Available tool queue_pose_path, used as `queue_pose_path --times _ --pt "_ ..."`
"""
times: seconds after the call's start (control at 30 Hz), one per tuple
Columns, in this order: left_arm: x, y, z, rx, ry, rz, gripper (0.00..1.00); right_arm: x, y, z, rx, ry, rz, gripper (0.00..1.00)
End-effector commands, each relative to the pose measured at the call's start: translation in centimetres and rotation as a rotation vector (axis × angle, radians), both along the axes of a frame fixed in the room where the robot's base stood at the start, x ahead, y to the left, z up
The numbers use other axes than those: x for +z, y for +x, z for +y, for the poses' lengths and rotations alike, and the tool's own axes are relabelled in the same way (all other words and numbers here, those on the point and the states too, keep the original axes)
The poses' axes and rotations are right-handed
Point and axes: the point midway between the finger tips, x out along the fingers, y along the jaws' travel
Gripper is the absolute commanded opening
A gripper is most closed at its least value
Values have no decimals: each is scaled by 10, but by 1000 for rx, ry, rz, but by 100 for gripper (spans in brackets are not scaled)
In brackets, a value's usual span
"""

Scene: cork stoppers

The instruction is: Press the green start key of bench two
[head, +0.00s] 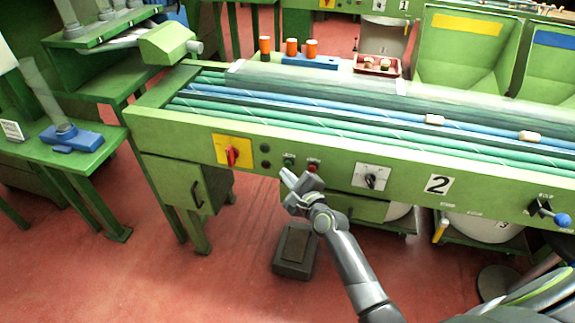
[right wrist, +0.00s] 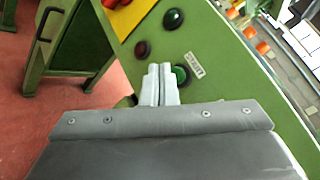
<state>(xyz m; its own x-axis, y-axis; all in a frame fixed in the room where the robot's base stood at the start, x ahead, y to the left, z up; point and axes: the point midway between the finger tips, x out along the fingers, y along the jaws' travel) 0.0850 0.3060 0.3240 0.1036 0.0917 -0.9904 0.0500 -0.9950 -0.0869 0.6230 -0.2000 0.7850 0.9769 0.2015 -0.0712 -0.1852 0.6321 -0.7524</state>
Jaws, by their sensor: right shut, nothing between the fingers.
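Bench two (head: 438,184) carries a large "2" plate on its green front panel. The green start key (head: 289,160) sits on that panel, left of a red key (head: 313,166). My right gripper (head: 287,176) is shut and empty, its tips just below the green key in the head view. In the right wrist view, the shut fingertips (right wrist: 158,68) cover the left part of the green key (right wrist: 181,75), beside a small label plate (right wrist: 194,65). I cannot tell whether they touch it. My left gripper is not in view.
Left of the keys are two dark round lamps (head: 265,149) and a red switch on a yellow plate (head: 232,152). A dial (head: 371,177) is to the right. A dark pedal box (head: 294,250) stands on the red floor below.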

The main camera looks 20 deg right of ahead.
Motion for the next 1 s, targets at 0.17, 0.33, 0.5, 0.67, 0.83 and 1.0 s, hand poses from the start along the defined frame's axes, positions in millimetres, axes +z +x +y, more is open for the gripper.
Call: queue_pose_path --times 0.17,0.33,0.5,0.67,0.83,1.0 --pt "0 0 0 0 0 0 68 0 0 0 0 0 0 0" --pt "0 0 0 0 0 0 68 0 0 0 0 0 0 0" --pt "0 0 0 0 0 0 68 0 2 -2 0 -1 0 0" --pt "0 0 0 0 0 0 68 0 7 -5 0 0 0 0" --pt "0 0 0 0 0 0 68 0 7 -5 0 0 0 0" --pt "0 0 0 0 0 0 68 0 7 -5 0 0 0 0"
